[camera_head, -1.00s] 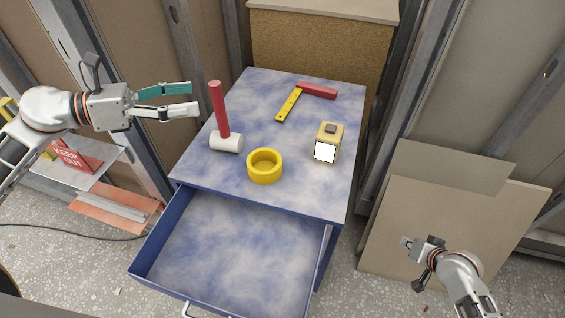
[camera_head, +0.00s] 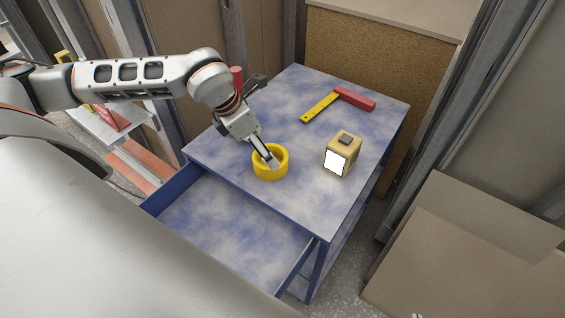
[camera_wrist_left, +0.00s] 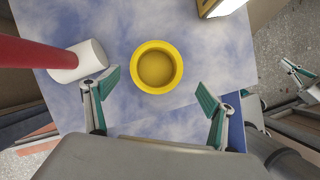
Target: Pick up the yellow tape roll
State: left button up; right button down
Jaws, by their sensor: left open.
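The yellow tape roll (camera_head: 259,174) lies flat on the blue-and-white cabinet top (camera_head: 225,150), near its front edge. My left gripper (camera_head: 268,160) reaches down over it from the left and partly covers it. In the left wrist view, the yellow roll (camera_wrist_left: 157,89) lies centred ahead of the two spread fingers. My left gripper (camera_wrist_left: 158,93) is open with nothing between its fingertips, and the roll looks clear of both fingers. What seems to be my right gripper (camera_wrist_left: 298,76) shows small at the right of the wrist view; its jaws are unclear.
The mallet's red handle (camera_head: 236,76) stands behind my left arm; its white head (camera_wrist_left: 78,62) is left of the roll. A tan block-shaped device (camera_head: 343,153) stands right of the roll. A red-and-yellow square (camera_head: 335,104) lies farther back. The drawer (camera_head: 225,225) is open below.

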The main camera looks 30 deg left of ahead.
aim_at(262, 171)
pick_arm(q)
jog(key=x, duration=0.7)
jog(key=shift+w+a+f+p, duration=0.2)
jog(key=shift+a+f+p, duration=0.1)
jog(key=shift+p, duration=0.05)
jog(key=shift+c, duration=0.4)
jog(key=c, duration=1.2)
